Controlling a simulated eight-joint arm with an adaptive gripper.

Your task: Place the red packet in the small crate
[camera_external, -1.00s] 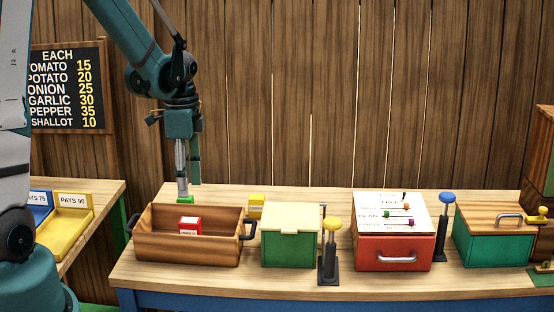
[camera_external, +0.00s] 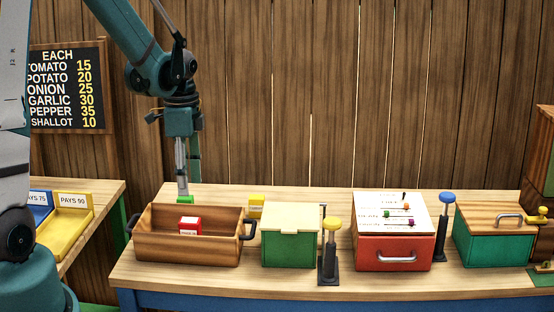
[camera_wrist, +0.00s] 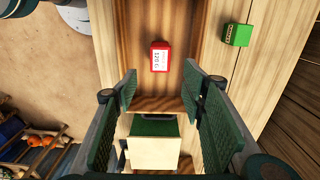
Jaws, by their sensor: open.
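The red packet (camera_external: 189,226) with a white label lies inside an open wooden crate (camera_external: 153,246) with dark end handles. In the wrist view the packet (camera_wrist: 166,48) lies on the crate floor, ahead of my fingers. My gripper (camera_external: 187,182) points down over the crate area and holds nothing. In the wrist view my gripper (camera_wrist: 163,92) has its two dark green padded fingers wide apart, with the crate's end wall between them. I cannot tell whether this wooden box is the small crate; no other open crate shows.
A green block (camera_external: 186,199) stands behind the crate and a yellow block (camera_external: 256,206) behind right. A lidded green box (camera_external: 288,248), a yellow-topped plunger (camera_external: 330,250), a red drawer box (camera_external: 393,252) and another green box (camera_external: 490,247) stand to the right.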

